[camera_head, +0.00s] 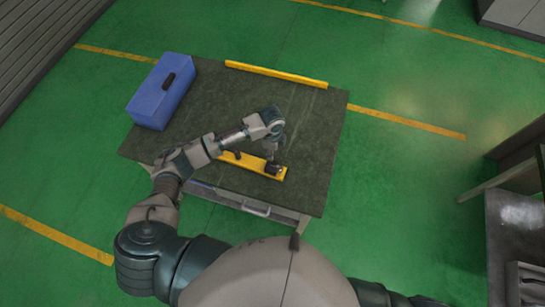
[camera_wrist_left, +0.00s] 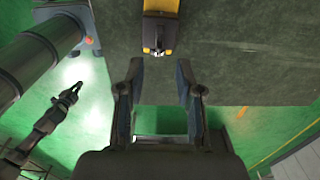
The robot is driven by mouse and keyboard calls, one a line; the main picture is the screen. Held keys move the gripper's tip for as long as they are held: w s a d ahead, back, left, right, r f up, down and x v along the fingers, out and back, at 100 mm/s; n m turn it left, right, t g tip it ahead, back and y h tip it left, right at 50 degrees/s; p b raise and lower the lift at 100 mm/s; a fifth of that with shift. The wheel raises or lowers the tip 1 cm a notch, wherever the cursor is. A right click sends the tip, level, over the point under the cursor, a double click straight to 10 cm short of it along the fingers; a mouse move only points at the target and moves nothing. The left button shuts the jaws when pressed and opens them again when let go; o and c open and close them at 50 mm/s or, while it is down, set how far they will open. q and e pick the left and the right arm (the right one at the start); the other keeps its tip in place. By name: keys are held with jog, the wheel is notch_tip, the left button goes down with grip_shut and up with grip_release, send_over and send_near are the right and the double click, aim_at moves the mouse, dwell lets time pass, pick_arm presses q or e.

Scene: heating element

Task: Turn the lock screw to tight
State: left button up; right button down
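A yellow bar-shaped fixture (camera_head: 238,160) with dark fittings lies near the table's front edge. In the left wrist view, a yellow and dark block (camera_wrist_left: 160,26) shows at the top centre, with a small metallic tip (camera_wrist_left: 157,51) at its lower end. I cannot tell for certain which part is the lock screw. My left gripper (camera_head: 272,158) is over the right end of the fixture. In the wrist view its fingers (camera_wrist_left: 160,78) are apart, with nothing between them and the block beyond them. A small dark claw, apparently my right gripper (camera_wrist_left: 74,94), hangs over the floor.
The dark table (camera_head: 215,100) carries a blue toolbox (camera_head: 150,100) at back left and a yellow bar (camera_head: 276,74) along its back edge. A drawer handle (camera_head: 256,210) shows at the front. The table's middle and right side are clear.

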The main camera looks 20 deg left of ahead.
pick_arm(q)
jog(key=shift+r, duration=1.8)
